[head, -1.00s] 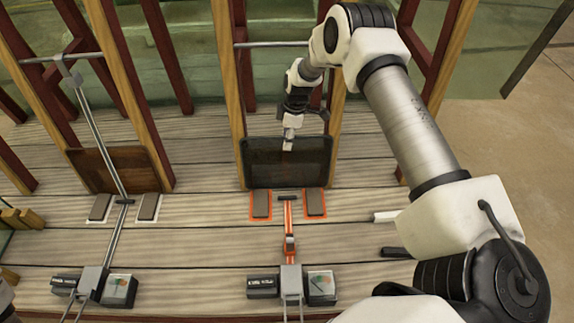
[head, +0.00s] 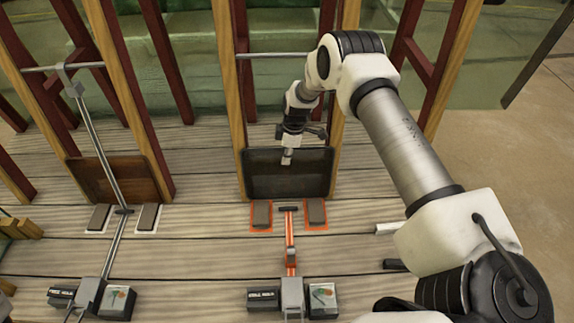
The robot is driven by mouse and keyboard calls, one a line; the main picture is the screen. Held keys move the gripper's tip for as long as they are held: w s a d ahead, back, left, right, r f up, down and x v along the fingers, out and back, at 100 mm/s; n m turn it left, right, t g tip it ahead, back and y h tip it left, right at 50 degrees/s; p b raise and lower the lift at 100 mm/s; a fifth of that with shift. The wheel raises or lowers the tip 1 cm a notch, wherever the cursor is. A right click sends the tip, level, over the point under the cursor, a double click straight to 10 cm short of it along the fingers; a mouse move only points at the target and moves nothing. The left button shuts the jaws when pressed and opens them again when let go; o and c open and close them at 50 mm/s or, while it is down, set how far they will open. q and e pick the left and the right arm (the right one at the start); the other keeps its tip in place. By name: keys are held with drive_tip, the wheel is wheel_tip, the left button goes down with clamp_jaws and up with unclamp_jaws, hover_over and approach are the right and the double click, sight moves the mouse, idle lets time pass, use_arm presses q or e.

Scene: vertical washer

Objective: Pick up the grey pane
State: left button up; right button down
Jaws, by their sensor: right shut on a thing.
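The grey pane (head: 262,178) is a dark, flat rectangular panel. It stands between the wooden posts in the middle, just behind the two grey pads. My right gripper (head: 287,159) reaches down from behind the pane and is shut on its top edge near the middle. The fingertip on the near side shows against the pane's face; the far finger is hidden. The pane's lower edge is close to the plank floor, and I cannot tell whether it touches. My left gripper is not in view.
Wooden posts (head: 229,100) flank the pane, with a horizontal metal bar (head: 275,56) above it. Grey pads with orange borders (head: 261,214) and an orange-red lever (head: 291,245) lie in front. A brown panel (head: 127,180) stands at left.

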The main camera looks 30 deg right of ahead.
drive_tip(key=shift+w+d+r, duration=0.1)
drive_tip(key=shift+w+r, duration=0.05)
drive_tip(key=shift+r, duration=0.75)
drive_tip(key=shift+w+r, duration=0.1)
drive_tip(key=shift+r, duration=0.8)
drive_tip(key=shift+s+d+r+p, duration=0.1)
drive_tip(key=shift+s+p, duration=0.05)
drive_tip(key=shift+p, duration=0.15)
drive_tip(key=s+d+r+p, duration=0.1)
drive_tip(key=s+d+p, duration=0.1)
drive_tip(key=s+d, duration=0.8)
drive_tip(key=shift+s+d+p, duration=0.3)
drive_tip(key=shift+s+d, duration=0.05)
drive_tip(key=shift+s, duration=0.5)
drive_tip(key=shift+r, duration=0.1)
